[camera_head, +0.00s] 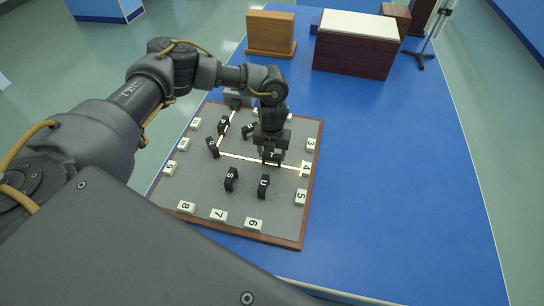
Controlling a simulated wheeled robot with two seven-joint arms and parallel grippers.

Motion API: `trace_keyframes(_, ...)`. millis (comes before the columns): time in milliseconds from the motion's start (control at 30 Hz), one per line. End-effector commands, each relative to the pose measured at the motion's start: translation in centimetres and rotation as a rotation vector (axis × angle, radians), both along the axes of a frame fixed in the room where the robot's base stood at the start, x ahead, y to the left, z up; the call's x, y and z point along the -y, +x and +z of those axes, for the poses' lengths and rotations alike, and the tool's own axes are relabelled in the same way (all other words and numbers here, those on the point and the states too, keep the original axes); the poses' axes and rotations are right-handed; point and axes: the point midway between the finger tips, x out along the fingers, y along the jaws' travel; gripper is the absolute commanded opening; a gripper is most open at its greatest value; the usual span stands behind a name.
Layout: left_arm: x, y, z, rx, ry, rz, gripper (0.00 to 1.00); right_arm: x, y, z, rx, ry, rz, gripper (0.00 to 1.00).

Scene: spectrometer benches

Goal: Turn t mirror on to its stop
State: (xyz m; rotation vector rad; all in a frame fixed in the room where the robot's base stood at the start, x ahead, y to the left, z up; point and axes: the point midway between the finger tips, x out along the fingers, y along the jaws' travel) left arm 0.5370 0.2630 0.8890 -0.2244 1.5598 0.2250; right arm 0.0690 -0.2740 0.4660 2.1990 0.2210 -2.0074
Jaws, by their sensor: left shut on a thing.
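My left gripper (272,158) reaches down over the right middle of a grey board (190,188) with a wooden rim. It is shut on a small dark mirror, which it mostly hides; I cannot read that mirror's letter, so I cannot confirm it is the t mirror. Other black mirrors stand on the board: one marked S (231,179), one marked U (264,186), and several to the left and behind with letters too small to read. A bright beam (235,157) runs across the board beside the gripper toward the white tag 4 (305,168). My right gripper is out of view.
White number tags such as 6 (253,224) and 5 (300,197) line the board's edges. A wooden block (270,34) and a white-topped dark box (356,44) stand at the back. The blue bench (400,190) is clear on the right.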

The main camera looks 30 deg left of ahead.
Motion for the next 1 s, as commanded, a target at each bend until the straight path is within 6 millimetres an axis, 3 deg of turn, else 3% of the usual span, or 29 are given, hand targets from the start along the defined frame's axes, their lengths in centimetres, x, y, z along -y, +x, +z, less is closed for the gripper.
trace_keyframes(33, 0.0, 0.1, -0.5, 0.003, 0.0, -0.043, 0.37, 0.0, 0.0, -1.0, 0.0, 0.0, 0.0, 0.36)
trace_keyframes(500, 0.0, 0.1, -0.4, 0.005, 0.0, -0.48, 0.37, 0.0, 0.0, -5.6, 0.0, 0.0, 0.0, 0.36)
trace_keyframes(1000, 0.0, 0.1, -0.1, 0.005, 0.001, -0.771, 0.37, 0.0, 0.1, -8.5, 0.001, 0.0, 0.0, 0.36)
